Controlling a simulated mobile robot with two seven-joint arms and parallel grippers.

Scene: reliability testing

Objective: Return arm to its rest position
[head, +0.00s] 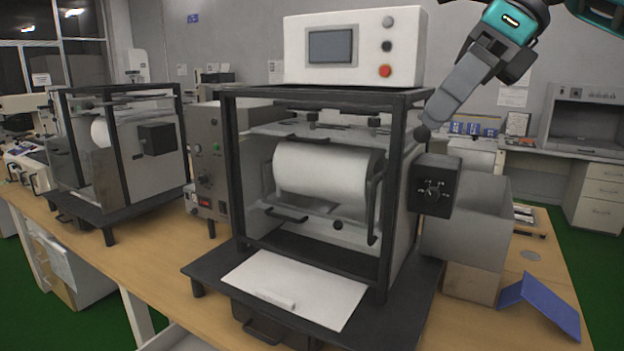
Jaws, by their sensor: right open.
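My right gripper (438,114) comes in from the upper right, with a teal and dark wrist and grey fingers pointing down and left. It is open, and I see nothing between its fingers. Its tips are in front of or beside the upper right corner of the test machine (232,165); I cannot tell if they touch it. The machine has a dark frame, a white drum (322,168) inside and a black dial box (434,185) on its right side, below the gripper. My left gripper is not in view.
A white control box (354,48) with a screen and red button tops the machine. A white sheet (296,288) lies on its front plate. A blue folded piece (541,304) and a cardboard box (472,282) are on the wooden bench at right. A similar machine (118,150) stands left.

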